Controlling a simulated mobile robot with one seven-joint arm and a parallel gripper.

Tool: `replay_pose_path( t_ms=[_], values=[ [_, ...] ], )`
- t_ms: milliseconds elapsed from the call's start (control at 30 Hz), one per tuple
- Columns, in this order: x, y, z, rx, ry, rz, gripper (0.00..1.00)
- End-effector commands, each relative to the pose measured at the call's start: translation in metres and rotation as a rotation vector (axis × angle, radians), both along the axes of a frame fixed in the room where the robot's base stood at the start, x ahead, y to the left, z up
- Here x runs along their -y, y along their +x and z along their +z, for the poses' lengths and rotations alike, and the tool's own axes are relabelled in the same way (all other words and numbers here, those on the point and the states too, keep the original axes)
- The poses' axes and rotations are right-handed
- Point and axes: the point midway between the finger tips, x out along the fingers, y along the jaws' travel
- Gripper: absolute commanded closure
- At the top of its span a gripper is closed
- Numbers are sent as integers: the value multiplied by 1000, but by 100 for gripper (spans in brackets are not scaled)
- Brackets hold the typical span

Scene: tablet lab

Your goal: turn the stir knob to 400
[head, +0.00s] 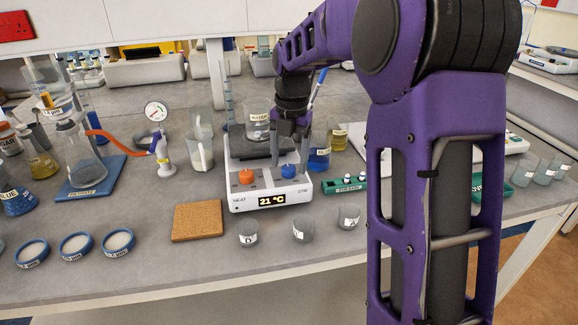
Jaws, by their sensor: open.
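The white hotplate stirrer (238,199) stands in the middle of the bench. Its front panel has an orange knob (246,176) on the left, by the word HEAT, and a blue knob (288,171) on the right, by a small label that seems to read STIR. The display (272,200) between the labels reads 21 °C; no stir value shows. My gripper (289,157) is open, pointing down just above the blue knob. I cannot tell whether its fingers touch the knob. A glass beaker labelled WATER (258,122) stands on the plate behind my gripper, partly hidden.
A cork mat (197,221) lies front left of the stirrer. Small glass dishes (247,233) stand close in front. A blue-liquid beaker (319,158) and a green rack (346,184) stand close on the right. My arm hides the right side.

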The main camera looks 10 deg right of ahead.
Motion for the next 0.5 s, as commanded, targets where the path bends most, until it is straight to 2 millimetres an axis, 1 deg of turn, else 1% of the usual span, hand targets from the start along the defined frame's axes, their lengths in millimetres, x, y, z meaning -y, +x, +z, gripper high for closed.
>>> replay_pose_path(
  t_ms=[33,100,400,433,500],
  values=[
    [0,-1,-6,-3,-1,0,29],
    [0,0,-9,-1,0,0,29],
    [0,0,-11,0,0,-1,29],
    [0,0,-11,0,0,-1,31],
    [0,0,-11,0,0,-1,43]
  ],
)
